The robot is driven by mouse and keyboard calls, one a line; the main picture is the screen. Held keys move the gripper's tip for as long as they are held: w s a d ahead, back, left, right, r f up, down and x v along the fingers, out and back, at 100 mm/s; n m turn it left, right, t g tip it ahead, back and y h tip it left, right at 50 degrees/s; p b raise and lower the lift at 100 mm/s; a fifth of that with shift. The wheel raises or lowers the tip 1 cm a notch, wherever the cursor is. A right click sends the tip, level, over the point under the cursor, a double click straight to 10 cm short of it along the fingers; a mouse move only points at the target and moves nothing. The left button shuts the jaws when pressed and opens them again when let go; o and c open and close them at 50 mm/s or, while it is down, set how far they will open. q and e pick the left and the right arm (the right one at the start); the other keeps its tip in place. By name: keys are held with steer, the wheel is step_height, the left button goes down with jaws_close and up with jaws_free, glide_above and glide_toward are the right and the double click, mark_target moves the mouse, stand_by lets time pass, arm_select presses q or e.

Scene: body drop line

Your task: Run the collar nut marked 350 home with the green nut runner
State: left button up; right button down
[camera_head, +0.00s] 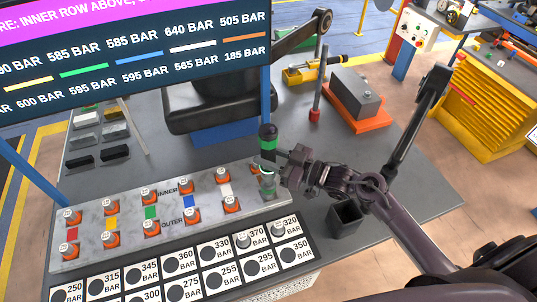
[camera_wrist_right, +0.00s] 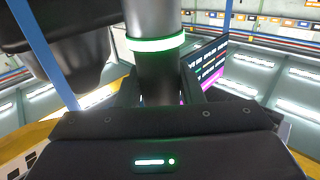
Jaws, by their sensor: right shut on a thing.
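The green nut runner (camera_head: 268,144), a dark upright cylinder with a green band, stands over the right end of the grey stud plate (camera_head: 130,240). My right gripper (camera_head: 272,167) is shut on it. In the right wrist view its grey body and glowing green ring (camera_wrist_right: 157,43) rise between the fingers. Its lower end is at the rightmost column of the plate; whether it touches a nut is hidden. On the label board, the seat marked 350 (camera_head: 288,254) looks dark and empty. I cannot make out a nut marked 350. My left gripper is not in view.
Orange-collared studs with nuts (camera_head: 151,228) fill the INNER and OUTER rows. Silver nuts stand on the 370 seat (camera_head: 243,240) and 320 seat (camera_head: 278,228). A dark open box (camera_head: 344,217) is right of the plate. The screen (camera_head: 130,50) stands behind, with a blue post (camera_head: 266,95).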

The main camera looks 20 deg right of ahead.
mark_target(275, 148)
steer(key=shift+f, duration=0.25)
stand_by(0.6)
steer(key=shift+r, duration=0.15)
stand_by(0.5)
steer(key=shift+s+f, duration=0.2)
steer(key=shift+f, duration=0.5)
stand_by(1.9)
steer(key=shift+a+r, duration=0.1)
steer(key=shift+r, duration=0.05)
stand_by(0.5)
steer(key=shift+r+p, duration=0.15)
steer(key=shift+p, duration=0.15)
steer(key=shift+w+r+p, duration=0.15)
steer(key=shift+r+p, duration=0.95)
steer(key=shift+r, duration=0.25)
steer(key=shift+w+r+p, duration=0.1)
steer(key=shift+r+p, duration=0.95)
steer(key=shift+r, duration=0.25)
